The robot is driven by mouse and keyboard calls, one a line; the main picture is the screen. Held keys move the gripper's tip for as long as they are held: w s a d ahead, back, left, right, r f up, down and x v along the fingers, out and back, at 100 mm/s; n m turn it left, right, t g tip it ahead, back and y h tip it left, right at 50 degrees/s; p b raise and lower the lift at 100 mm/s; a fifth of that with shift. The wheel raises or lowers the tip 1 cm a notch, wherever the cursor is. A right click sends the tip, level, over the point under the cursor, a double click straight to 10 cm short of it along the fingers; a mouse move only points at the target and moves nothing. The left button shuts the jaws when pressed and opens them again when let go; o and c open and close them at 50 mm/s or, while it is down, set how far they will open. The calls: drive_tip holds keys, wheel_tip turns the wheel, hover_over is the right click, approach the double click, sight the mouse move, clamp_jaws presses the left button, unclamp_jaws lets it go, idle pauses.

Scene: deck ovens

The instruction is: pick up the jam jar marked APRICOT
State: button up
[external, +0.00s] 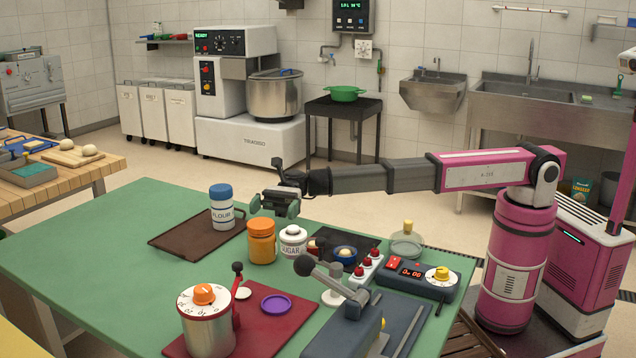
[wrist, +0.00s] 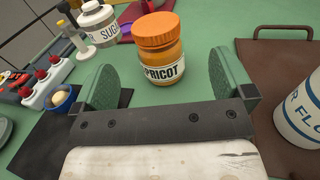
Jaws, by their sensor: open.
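The jam jar marked APRICOT (wrist: 160,52) is orange with an orange lid and a white label, upright on the green table. In the wrist view it stands ahead of my gripper (wrist: 160,88), between the lines of the two green fingers and beyond their tips. The fingers are apart with nothing between them. In the external view the orange jar (external: 262,242) stands near the table's middle, its label not readable there. My gripper (external: 280,207) is above the table, a little behind and above the jar.
The sugar jar (external: 293,242) stands close to the right of the apricot jar. The flour jar (external: 222,208) stands on a brown mat (external: 180,238) to the left. A red mat (external: 262,335) with a dial pot (external: 206,325) lies in front. Open green table (external: 110,265) is at left.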

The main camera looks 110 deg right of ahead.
sight(261, 223)
drive_tip(key=x, duration=0.4)
drive_tip(key=shift+s+a+x, duration=0.1)
drive_tip(key=shift+s+x, duration=0.05)
drive_tip(key=shift+x, duration=1.3)
drive_tip(key=shift+s+a+x, duration=0.1)
drive_tip(key=shift+s+x, duration=0.05)
drive_tip(key=shift+x, duration=1.3)
drive_tip(key=c, duration=1.6)
